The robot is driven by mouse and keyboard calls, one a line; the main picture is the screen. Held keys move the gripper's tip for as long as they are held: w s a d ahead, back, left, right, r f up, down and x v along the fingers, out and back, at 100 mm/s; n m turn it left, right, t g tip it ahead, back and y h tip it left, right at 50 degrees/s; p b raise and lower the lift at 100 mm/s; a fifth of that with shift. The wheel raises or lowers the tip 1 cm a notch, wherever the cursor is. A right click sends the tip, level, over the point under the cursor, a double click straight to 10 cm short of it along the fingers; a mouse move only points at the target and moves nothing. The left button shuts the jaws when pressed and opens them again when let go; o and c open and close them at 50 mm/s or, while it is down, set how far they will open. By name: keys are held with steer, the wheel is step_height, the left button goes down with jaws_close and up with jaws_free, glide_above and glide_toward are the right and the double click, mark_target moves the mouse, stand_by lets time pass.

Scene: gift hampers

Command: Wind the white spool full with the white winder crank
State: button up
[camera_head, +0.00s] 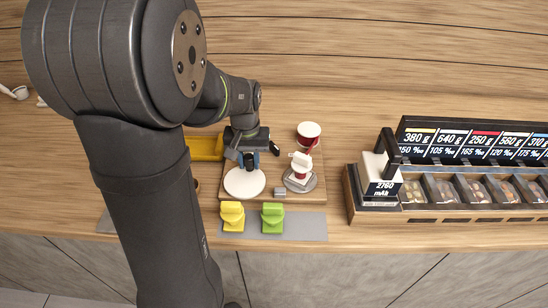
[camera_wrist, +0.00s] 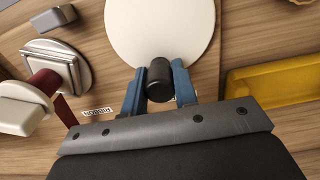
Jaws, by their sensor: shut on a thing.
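The white winder crank has a round white disc (camera_head: 245,184) lying flat on the wooden board; it also shows in the wrist view (camera_wrist: 160,22). A black upright knob (camera_wrist: 160,80) stands at its edge. My gripper (camera_head: 250,158) has its blue fingers on both sides of the knob and is shut on it, as the wrist view shows (camera_wrist: 159,88). The white spool (camera_head: 301,161) stands right of the disc on a round grey base (camera_head: 307,186). In the wrist view the spool (camera_wrist: 18,113) shows dark red between its white ends. How full it is cannot be told.
A red roll with a white top (camera_head: 308,131) stands behind the spool. A small grey block (camera_head: 280,192) lies in front. A yellow piece (camera_head: 232,216) and a green piece (camera_head: 272,217) stand on a grey mat (camera_head: 310,227). A yellow tray (camera_head: 205,147) is left; a display rack (camera_head: 440,215) is right.

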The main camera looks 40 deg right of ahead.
mark_target(259, 176)
steer(key=shift+s+d, duration=0.15)
steer(key=shift+s, duration=0.4)
steer(key=shift+s+d, duration=0.1)
steer(key=shift+s, duration=1.15)
steer(key=shift+a, duration=0.2)
